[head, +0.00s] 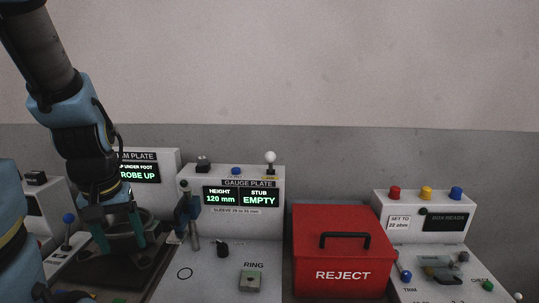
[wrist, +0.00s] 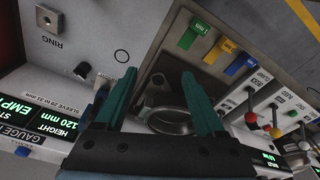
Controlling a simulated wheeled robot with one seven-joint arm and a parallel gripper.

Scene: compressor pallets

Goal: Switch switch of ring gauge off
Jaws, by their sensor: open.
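The gauge plate unit (head: 230,212) stands at the middle of the head view, with a lit screen reading height 120 mm and stub empty. A white-balled lever (head: 270,158) stands upright on its top right, and a small black switch (head: 203,162) sits at its top left. A square metal block (head: 250,281) lies by the word RING on the panel in front; it also shows in the wrist view (wrist: 50,18). I cannot tell which control belongs to the ring gauge. My gripper (head: 118,236) is open and empty, pointing down left of this unit, over a round metal fixture (wrist: 170,126).
A red REJECT box (head: 342,255) with a black handle stands right of the gauge panel. A black knob (head: 222,249) and an upright post (head: 193,233) rise from the panel. Another unit (head: 425,217) with coloured buttons stands at far right. Coloured levers (wrist: 276,130) show in the wrist view.

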